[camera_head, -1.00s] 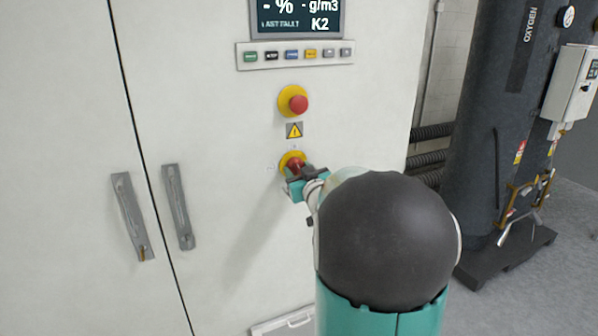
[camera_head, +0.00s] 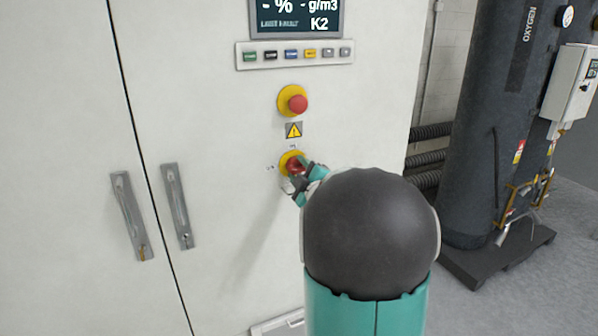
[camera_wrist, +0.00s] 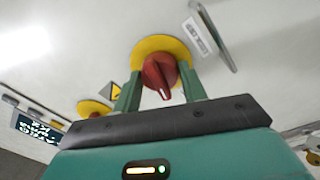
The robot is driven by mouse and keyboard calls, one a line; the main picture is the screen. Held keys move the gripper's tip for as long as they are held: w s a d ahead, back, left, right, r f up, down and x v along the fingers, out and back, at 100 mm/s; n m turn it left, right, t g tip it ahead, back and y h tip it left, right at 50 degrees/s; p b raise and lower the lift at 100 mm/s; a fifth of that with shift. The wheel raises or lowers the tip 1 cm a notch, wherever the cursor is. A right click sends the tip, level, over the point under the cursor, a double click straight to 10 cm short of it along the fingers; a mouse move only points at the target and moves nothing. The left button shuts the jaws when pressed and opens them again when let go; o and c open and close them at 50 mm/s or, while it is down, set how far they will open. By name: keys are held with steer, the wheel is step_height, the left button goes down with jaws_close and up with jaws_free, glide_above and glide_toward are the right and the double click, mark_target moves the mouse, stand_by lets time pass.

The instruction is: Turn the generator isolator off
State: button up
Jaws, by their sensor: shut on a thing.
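The generator isolator is a red rotary knob (camera_head: 294,165) on a yellow round plate, low on the white cabinet front. My gripper (camera_head: 300,174) is at the knob, and my arm covers the area to its lower right. In the wrist view the red knob (camera_wrist: 160,72) sits between my two green fingers (camera_wrist: 160,92), with the yellow plate (camera_wrist: 178,48) behind it. A pale pointer line shows on the knob's handle. The fingers are shut on the knob.
A red emergency stop (camera_head: 297,103) on a yellow base sits above, with a warning triangle (camera_head: 294,130) between. A button row (camera_head: 295,54) and display (camera_head: 296,18) are higher. Door handles (camera_head: 178,206) are at left. A dark oxygen tank (camera_head: 490,130) stands at right.

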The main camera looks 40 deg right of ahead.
steer(key=shift+n+y, duration=0.3)
steer(key=shift+n, duration=1.4)
steer(key=o, duration=1)
steer(key=v, duration=1.3)
steer(key=shift+s+a+f, duration=0.1)
steer(key=shift+s+f, duration=0.1)
steer(key=shift+s, duration=0.15)
